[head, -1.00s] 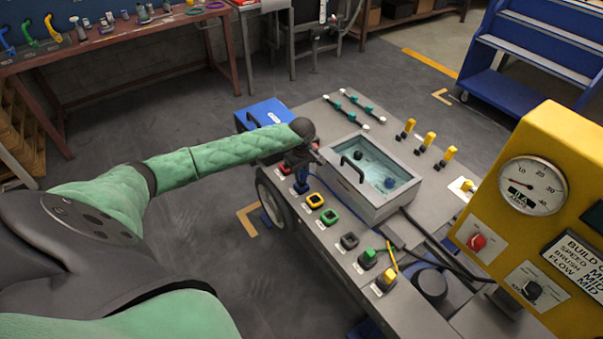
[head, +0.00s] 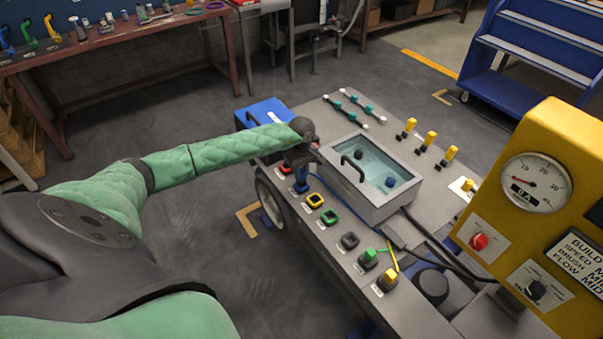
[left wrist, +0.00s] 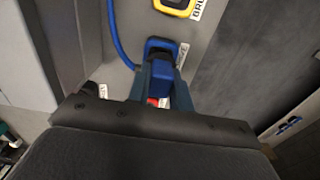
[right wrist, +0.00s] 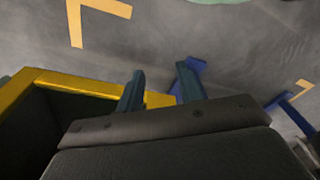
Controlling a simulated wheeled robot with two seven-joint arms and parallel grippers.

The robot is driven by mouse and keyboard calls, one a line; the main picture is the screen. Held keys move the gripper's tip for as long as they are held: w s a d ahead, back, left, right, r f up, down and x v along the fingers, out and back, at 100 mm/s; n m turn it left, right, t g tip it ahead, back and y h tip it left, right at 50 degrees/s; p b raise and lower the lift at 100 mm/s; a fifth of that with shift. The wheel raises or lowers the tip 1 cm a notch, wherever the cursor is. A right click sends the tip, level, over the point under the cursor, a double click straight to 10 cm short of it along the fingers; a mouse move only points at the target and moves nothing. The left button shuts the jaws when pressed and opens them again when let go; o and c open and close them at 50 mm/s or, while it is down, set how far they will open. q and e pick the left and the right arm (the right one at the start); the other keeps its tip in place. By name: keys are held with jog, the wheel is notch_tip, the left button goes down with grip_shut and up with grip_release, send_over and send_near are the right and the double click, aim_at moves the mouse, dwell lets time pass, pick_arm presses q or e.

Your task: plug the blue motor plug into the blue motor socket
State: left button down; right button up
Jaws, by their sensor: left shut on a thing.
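My left gripper (left wrist: 162,88) is shut on the blue motor plug (left wrist: 161,80), with a fingertip on each side of it. In the head view the left gripper (head: 300,168) stands over the row of sockets at the panel's left edge. The blue motor socket (left wrist: 165,43) shows its blue rim and dark opening just beyond the plug; it also shows in the head view (head: 301,188) below the gripper. The plug overlaps part of the socket, and I cannot tell whether it is inside. My right gripper (right wrist: 160,88) is open and empty above the floor.
A yellow-rimmed socket (head: 315,200), a green-rimmed one (head: 329,216) and a dark one (head: 350,241) follow along the row. Green (head: 368,260) and yellow (head: 387,281) plugs stand farther on. A clear-lidded box (head: 372,180) is beside the gripper. A blue cable (left wrist: 118,42) loops near the plug.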

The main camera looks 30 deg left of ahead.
dwell(0.4)
pick_arm(q)
jog(key=shift+f+b, duration=1.3)
jog(key=shift+f, duration=0.05)
jog(key=c, duration=1.2)
grip_release()
jog(key=shift+o, duration=0.2)
jog(key=shift+r, duration=0.1)
notch_tip(320, 180, up, 6)
jog(key=shift+b, duration=1)
jog(key=shift+r, duration=0.85)
